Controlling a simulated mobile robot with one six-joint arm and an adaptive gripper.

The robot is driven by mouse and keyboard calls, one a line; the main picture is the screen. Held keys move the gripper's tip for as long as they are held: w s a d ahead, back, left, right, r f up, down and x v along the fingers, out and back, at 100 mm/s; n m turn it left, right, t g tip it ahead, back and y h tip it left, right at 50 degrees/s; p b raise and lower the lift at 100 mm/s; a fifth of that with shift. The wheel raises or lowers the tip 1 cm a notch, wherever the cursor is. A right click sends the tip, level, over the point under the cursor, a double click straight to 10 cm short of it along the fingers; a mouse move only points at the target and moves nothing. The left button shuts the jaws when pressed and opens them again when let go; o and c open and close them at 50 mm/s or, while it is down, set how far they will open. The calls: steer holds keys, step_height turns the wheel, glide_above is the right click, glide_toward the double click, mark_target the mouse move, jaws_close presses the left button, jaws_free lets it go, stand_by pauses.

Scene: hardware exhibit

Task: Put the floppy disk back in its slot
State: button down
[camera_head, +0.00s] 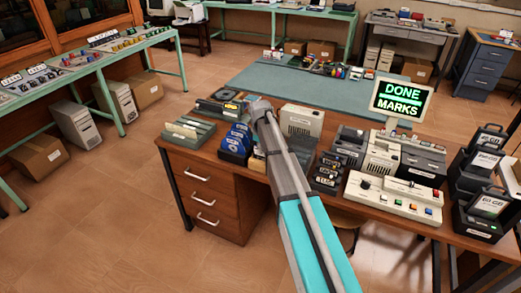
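I cannot pick out the floppy disk or its slot with certainty at this size. A holder with several upright blue disk-like pieces (236,141) stands near the left end of the brown desk (188,146). A grey-green tray with pale upright cards (188,128) is to its left. A dark rack with labelled pieces (326,173) stands right of my arm. My arm rises from the bottom middle over the desk and covers part of it. My gripper does not show; it is past or behind the arm's far end.
A beige drive-like box (301,121), a control panel with coloured buttons (394,197) and a green-lettered sign (402,98) stand on the desk. Black units (485,205) crowd its right end. A green bench (120,55) stands at left.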

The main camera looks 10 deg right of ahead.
steer(key=shift+f+b, duration=0.7)
steer(key=shift+f, duration=0.1)
steer(key=c, duration=0.7)
jaws_free()
steer(key=shift+r, duration=0.1)
step_height(320, 180, up, 8)
steer(key=p, duration=0.8)
stand_by(0.4)
